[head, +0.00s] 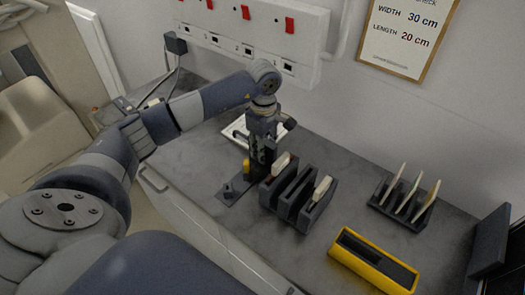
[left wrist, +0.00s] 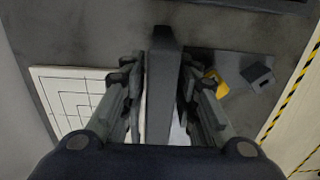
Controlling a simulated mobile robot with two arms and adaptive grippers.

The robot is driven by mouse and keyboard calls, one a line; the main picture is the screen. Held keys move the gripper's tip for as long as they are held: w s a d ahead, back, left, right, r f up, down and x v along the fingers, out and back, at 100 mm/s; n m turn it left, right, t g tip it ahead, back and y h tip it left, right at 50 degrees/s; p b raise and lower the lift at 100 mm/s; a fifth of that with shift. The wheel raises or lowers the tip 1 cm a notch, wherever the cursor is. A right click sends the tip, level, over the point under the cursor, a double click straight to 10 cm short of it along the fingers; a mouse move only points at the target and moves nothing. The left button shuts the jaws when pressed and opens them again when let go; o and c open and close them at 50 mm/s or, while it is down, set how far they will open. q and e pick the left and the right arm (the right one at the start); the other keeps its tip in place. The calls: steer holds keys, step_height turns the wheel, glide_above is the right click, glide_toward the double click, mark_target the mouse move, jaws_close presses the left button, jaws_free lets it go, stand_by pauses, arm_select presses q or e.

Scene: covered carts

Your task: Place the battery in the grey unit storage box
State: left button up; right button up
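My left gripper (head: 260,158) points down over the counter, just left of a dark grey slotted unit (head: 290,201). In the left wrist view, the fingers of my left gripper (left wrist: 162,70) close in on both sides of a dark grey upright slab (left wrist: 163,90), which seems to be the battery. Its near end is hidden by my gripper. The slotted unit has upright dividers, with pale-topped pieces in it; it looks like the grey storage box. My right gripper is not in view.
A yellow box (head: 345,258) with a dark inside stands at the front right. A dark rack (head: 388,207) with thin upright boards is behind it. A white patterned panel (left wrist: 65,88) lies beside my gripper. A white switch panel (head: 235,30) is on the wall.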

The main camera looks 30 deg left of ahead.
arm_select(q)
steer(key=shift+a+f+p, duration=0.15)
steer(key=shift+f+p, duration=0.3)
steer(key=shift+f, duration=1.4)
jaws_close()
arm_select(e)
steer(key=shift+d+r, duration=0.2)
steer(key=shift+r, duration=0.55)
arm_select(q)
steer(key=shift+r, duration=0.15)
steer(key=shift+w+r, duration=0.1)
steer(key=shift+r, duration=0.2)
step_height(320, 180, up, 8)
steer(key=b, duration=0.2)
steer(key=shift+r+b, duration=0.25)
steer(key=shift+b, duration=0.1)
steer(key=shift+r, duration=0.4)
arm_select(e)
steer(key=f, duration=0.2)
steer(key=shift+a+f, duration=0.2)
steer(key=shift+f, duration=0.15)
